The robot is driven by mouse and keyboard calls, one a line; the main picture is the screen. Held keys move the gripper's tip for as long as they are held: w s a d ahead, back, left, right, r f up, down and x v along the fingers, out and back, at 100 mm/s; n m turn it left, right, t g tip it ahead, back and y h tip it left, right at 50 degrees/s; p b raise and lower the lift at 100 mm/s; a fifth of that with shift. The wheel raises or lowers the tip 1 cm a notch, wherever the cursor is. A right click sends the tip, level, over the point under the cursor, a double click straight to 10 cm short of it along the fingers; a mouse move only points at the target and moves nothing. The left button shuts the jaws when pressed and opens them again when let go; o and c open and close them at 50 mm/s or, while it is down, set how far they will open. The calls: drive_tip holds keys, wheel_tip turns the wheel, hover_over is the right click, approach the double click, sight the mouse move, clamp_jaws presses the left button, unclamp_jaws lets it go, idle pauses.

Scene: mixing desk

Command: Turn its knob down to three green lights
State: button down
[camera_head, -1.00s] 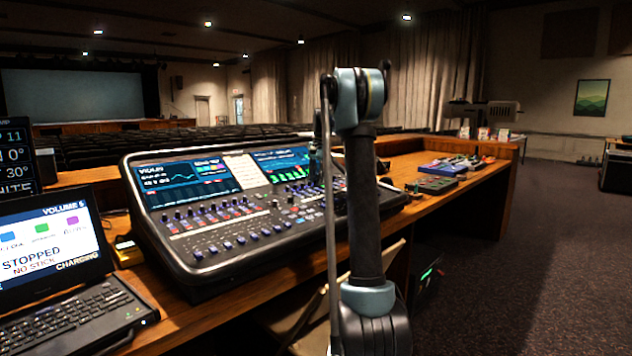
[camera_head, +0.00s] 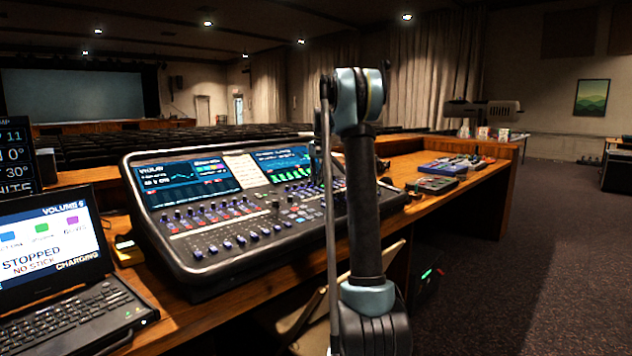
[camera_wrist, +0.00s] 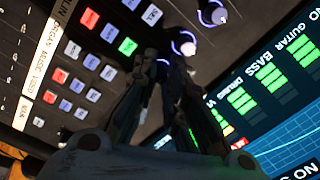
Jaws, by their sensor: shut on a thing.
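The mixing desk (camera_head: 205,262) stands on the wooden counter, with two lit screens at its back. In the wrist view my gripper (camera_wrist: 163,70) reaches down to the desk, its fingers close together on a knob (camera_wrist: 163,62). Only a pale lit edge of this knob shows; the fingers hide the rest. Another knob (camera_wrist: 187,45) with a lit ring is just beside the fingertips. The level meters (camera_wrist: 271,76) on the screen show stacked green bars. In the head view my arm hides most of my gripper.
A laptop (camera_head: 60,320) stands at the left front. Lit buttons (camera_wrist: 127,46) lie left of the fingers in the wrist view. Small devices (camera_head: 437,184) lie on the counter to the right. A chair (camera_head: 300,325) is below the front edge.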

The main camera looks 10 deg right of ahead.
drive_tip(key=c, duration=1.9)
unclamp_jaws()
drive_tip(key=shift+r, duration=0.15)
drive_tip(key=r, duration=0.7)
drive_tip(key=d+r, duration=0.1)
drive_tip(key=r, duration=0.3)
drive_tip(key=shift+s+d+r, duration=0.1)
drive_tip(key=shift+s+r, duration=0.15)
drive_tip(key=shift+s, duration=0.15)
drive_tip(key=o, duration=0.3)
drive_tip(key=shift+r, duration=0.1)
wheel_tip(320, 180, up, 5)
drive_tip(key=m, duration=0.4)
drive_tip(key=f, duration=1.1)
drive_tip(key=a+f, duration=0.1)
drive_tip(key=f, duration=0.4)
drive_tip(key=shift+w+a+f, duration=0.1)
drive_tip(key=shift+w+f, duration=0.3)
